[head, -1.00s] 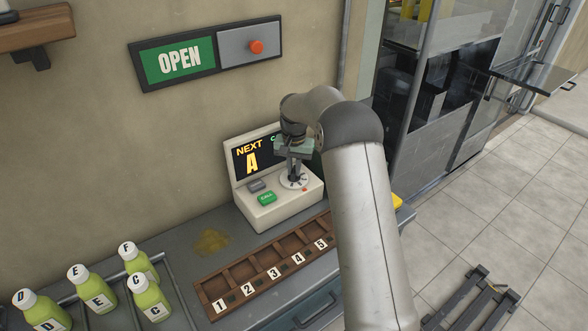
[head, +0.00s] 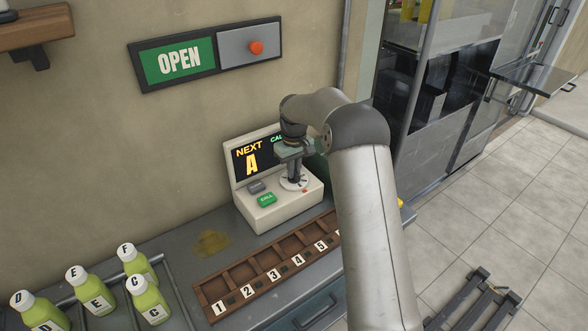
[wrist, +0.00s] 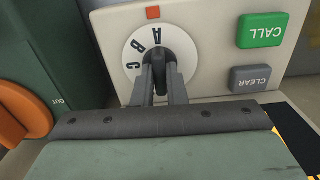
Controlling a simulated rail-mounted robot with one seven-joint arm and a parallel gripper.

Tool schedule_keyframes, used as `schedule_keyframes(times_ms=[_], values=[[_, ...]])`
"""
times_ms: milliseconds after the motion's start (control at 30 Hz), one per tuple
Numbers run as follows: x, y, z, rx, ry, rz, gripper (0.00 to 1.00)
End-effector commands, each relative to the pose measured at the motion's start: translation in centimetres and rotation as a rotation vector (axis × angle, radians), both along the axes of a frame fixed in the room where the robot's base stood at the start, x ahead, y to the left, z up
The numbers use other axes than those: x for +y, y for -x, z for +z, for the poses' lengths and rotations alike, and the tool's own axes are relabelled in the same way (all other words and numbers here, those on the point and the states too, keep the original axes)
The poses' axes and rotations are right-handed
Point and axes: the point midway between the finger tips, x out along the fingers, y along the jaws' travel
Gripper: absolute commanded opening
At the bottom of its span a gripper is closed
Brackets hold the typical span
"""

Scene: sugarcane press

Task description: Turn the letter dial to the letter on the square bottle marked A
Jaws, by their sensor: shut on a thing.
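The letter dial (wrist: 132,68) is a white disc with a dark knob (wrist: 158,50) on the front of a cream console (head: 259,216). The screen (head: 251,158) reads NEXT A, with more text partly hidden by my arm. No bottle marked A is in view.
The green CALL button (wrist: 262,30) and grey CLEAR button (wrist: 258,79) sit beside the dial. A wooden rack (head: 228,273) with numbered slots stands in front of the console. Several lettered green bottles, including C (head: 149,302), stand at lower left.

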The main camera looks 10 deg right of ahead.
Motion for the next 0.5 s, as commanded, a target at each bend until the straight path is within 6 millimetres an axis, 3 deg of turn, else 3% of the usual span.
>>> schedule_keyframes(times_ms=[500], values=[[0.01, -0.13, 0.24, -0.006, 0.001, 0.058, 0.0]])
